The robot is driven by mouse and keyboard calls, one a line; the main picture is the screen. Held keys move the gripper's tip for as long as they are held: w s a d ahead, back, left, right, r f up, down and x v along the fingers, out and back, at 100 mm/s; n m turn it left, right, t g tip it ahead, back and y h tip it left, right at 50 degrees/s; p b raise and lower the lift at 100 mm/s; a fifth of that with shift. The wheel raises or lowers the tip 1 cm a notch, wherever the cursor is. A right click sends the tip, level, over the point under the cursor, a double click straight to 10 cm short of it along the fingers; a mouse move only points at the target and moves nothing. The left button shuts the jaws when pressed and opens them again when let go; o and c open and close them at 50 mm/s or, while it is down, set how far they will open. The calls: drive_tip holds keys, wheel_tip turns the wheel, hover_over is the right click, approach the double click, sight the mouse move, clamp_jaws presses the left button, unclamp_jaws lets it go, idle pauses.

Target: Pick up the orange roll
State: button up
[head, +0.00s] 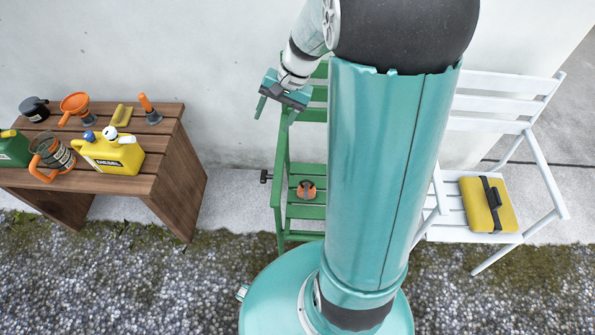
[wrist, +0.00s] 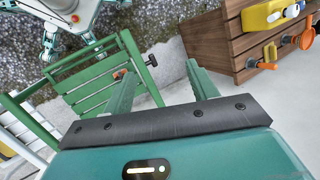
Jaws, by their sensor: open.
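The orange roll (head: 306,190), orange with a dark part, sits on the seat of the green slatted chair (head: 305,212). In the wrist view a small orange bit of the roll (wrist: 118,74) shows beside the left finger, which seems to cover the rest. My gripper (head: 274,112) is open and empty, up by the chair's backrest, well above the roll and a little to its left. In the wrist view my gripper's two fingers (wrist: 160,72) are spread wide with nothing between them.
A wooden bench (head: 190,160) at the left holds a yellow diesel can (head: 110,157), an orange funnel (head: 75,103) and other items. A white chair (head: 515,205) at the right holds a yellow case (head: 477,207). A pale wall (head: 150,50) stands behind. The chair's armrests flank its seat.

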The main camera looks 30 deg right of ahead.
drive_tip(key=w+d+f+m+y, duration=0.25)
drive_tip(key=d+f+m, duration=0.35)
drive_tip(key=f, duration=0.7)
drive_tip(key=m+t+y, duration=0.3)
drive_tip(key=m+t, duration=0.5)
drive_tip(key=m, duration=0.3)
approach(312, 188)
drive_tip(key=x, duration=0.5)
drive_tip(key=shift+d+f, duration=0.25)
drive_tip(key=shift+f, duration=0.15)
drive_tip(key=shift+a+f, duration=0.15)
drive_tip(key=shift+f, duration=0.2)
drive_tip(key=x, duration=0.7)
drive_tip(key=shift+w+r, duration=0.15)
drive_tip(key=shift+w, duration=0.1)
drive_tip(key=c, duration=1.2)
drive_tip(key=shift+o, duration=0.2)
drive_tip(key=shift+r, duration=0.15)
